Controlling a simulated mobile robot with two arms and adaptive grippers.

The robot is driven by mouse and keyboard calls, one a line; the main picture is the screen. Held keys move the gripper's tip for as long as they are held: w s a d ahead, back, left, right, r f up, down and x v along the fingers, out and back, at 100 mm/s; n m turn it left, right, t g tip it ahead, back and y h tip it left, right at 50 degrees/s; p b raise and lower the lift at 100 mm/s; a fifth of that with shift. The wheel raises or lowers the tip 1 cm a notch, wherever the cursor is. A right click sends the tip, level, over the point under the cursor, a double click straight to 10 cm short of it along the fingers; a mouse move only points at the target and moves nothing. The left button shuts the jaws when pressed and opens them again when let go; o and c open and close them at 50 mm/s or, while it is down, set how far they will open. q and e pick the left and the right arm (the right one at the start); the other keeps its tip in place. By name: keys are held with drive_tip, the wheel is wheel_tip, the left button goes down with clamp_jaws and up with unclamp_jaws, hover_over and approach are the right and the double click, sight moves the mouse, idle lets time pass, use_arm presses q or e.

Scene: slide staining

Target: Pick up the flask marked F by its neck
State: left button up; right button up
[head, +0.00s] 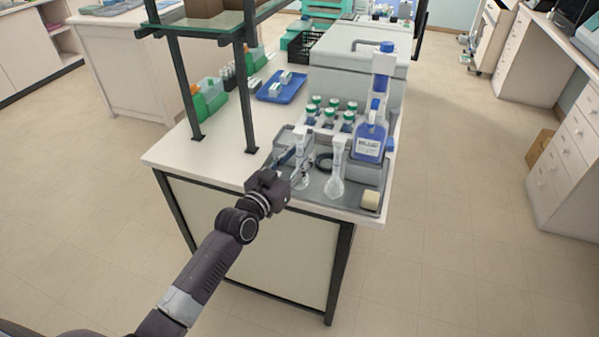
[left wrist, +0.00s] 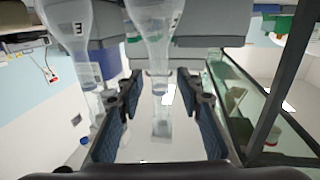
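Two clear glass flasks stand upright on the grey tray (head: 316,199) in the head view. The left flask (head: 302,165) is by my left gripper (head: 287,168); the other flask (head: 337,172) stands to its right. In the left wrist view, which is upside down, my left gripper (left wrist: 160,92) is open. The neck of the nearer flask (left wrist: 153,28) lies between its fingers, with a gap on each side. The other flask (left wrist: 70,25) is outside the fingers at the left. Both bear a dark letter; I cannot read surely which is F. My right gripper is not in view.
A blue-labelled bottle (head: 370,138) stands behind the flasks. Several green-capped bottles (head: 331,104) are at the back. A dark ring (head: 324,162) lies between the flasks, a pale block (head: 370,200) at the tray's front right. A shelf post (head: 243,98) rises left of the tray.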

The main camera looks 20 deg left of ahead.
use_arm(q)
clamp_jaws()
drive_tip(key=shift+r, duration=0.1)
